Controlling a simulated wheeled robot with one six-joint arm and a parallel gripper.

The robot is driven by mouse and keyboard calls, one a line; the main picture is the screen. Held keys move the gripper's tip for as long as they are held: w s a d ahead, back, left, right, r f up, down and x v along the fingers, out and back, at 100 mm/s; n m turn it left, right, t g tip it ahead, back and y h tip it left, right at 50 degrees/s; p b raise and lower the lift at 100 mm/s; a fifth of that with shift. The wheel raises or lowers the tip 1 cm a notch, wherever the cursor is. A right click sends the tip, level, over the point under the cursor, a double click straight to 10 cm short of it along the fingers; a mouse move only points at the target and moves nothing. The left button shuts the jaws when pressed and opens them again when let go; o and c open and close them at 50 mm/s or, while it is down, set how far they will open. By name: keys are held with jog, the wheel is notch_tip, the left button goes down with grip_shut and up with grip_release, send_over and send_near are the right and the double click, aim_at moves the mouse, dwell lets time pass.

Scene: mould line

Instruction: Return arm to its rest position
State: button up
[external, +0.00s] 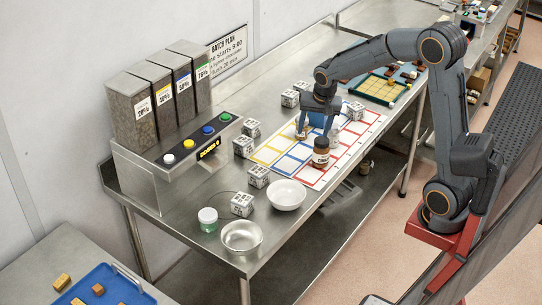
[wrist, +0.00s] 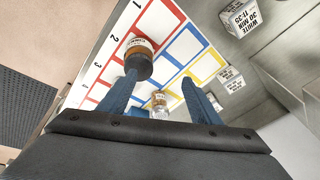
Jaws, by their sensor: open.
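My arm reaches from the right over the steel table (external: 215,200) in the external view. My gripper (external: 318,128) hangs low over a white sheet (external: 318,180) with red, blue and yellow outlined boxes. In the wrist view the two fingers of my gripper (wrist: 160,92) stand apart with nothing held between them. A smaller pale jar (wrist: 159,103) shows between the fingers, farther off.
Several white printed cubes (external: 243,146) stand along the sheet's back side. A dispenser with coloured buttons (external: 185,145) stands left. A green-framed tray (external: 380,88) lies behind my gripper.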

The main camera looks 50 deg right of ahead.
jog(key=s+a+f+n+g+b, duration=0.1)
jog(key=s+a+f+n, duration=0.4)
jog(key=s, duration=0.4)
jog(key=s+a+f+n+g+y+b, duration=0.1)
jog(key=s+a+f+n+b, duration=0.1)
jog(key=s+a+f+n, duration=0.4)
jog(key=s+f, duration=0.2)
jog(key=s, duration=0.1)
jog(key=shift+s+a+f+n, duration=0.2)
jog(key=shift+s+a+n, duration=0.1)
jog(key=shift+s, duration=0.1)
jog(key=shift+d, duration=0.1)
dwell(0.4)
notch_tip(320, 180, up, 18)
jog(key=t+p, duration=0.1)
jog(key=p, duration=1.4)
jog(key=shift+s+f+t, duration=0.15)
jog(key=shift+f+t, duration=0.05)
jog(key=shift+t, duration=0.2)
dwell(1.0)
notch_tip(320, 180, down, 24)
jog(key=d+m+g+b, duration=0.1)
jog(key=d+g+b, duration=0.1)
jog(key=b, duration=2.2)
jog(key=shift+w+d+f+g, duration=0.2)
jog(key=shift+w+d+g, duration=0.1)
jog(key=shift+d, duration=0.1)
